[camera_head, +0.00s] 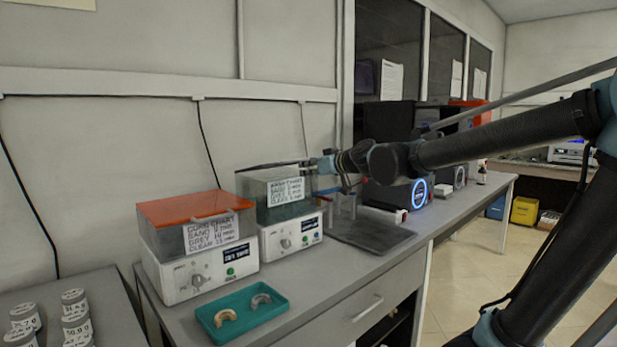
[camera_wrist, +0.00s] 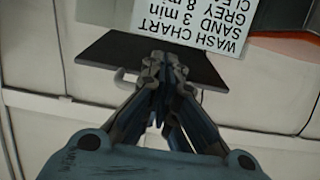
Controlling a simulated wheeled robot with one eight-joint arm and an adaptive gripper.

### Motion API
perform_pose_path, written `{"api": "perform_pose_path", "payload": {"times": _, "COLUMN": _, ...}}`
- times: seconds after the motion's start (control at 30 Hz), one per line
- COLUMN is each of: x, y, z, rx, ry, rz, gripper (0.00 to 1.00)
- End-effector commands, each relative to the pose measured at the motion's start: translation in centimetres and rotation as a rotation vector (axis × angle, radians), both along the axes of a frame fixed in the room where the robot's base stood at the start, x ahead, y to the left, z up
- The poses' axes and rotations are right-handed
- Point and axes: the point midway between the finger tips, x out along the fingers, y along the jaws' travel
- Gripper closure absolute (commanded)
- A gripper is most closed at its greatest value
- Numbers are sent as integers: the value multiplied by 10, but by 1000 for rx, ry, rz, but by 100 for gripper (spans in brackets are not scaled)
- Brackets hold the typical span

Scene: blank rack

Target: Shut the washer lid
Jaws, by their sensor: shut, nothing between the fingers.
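The washer (camera_head: 290,238) is the right one of two white boxes on the bench, with a see-through grey tank and a wash chart card. Its dark lid (camera_head: 268,167) shows as a thin, nearly level edge above the tank; I cannot tell whether it rests fully on the rim. In the wrist view, which is upside down, the dark lid (camera_wrist: 110,52) lies by the card (camera_wrist: 200,35), with a small pale handle. My gripper (camera_head: 312,163) is shut and empty at the washer's right top edge. In the wrist view its fingertips (camera_wrist: 167,60) overlap the lid; contact is unclear.
An orange-lidded box (camera_head: 196,208) stands left of the washer. A teal tray (camera_head: 241,308) with two arch-shaped pieces lies in front. A dark tray (camera_head: 372,232) and a machine with a blue ring light (camera_head: 419,193) are to the right. Labelled jars (camera_head: 75,318) stand bottom left.

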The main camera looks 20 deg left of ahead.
Motion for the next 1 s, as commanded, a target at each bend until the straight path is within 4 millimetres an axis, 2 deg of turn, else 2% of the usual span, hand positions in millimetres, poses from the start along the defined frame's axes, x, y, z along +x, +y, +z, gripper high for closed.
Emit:
{"api": "perform_pose_path", "payload": {"times": 0.13, "x": 0, "y": 2, "z": 24, "rx": 0, "ry": 0, "rz": 2, "gripper": 100}}
{"api": "perform_pose_path", "payload": {"times": 0.63, "x": -38, "y": -57, "z": 0, "rx": 0, "ry": 0, "rz": 2, "gripper": 100}}
{"api": "perform_pose_path", "payload": {"times": 0.8, "x": -47, "y": -69, "z": -4, "rx": 1, "ry": 2, "rz": 4, "gripper": 100}}
{"api": "perform_pose_path", "payload": {"times": 1.0, "x": -52, "y": -76, "z": -5, "rx": -1, "ry": 1, "rz": 6, "gripper": 100}}
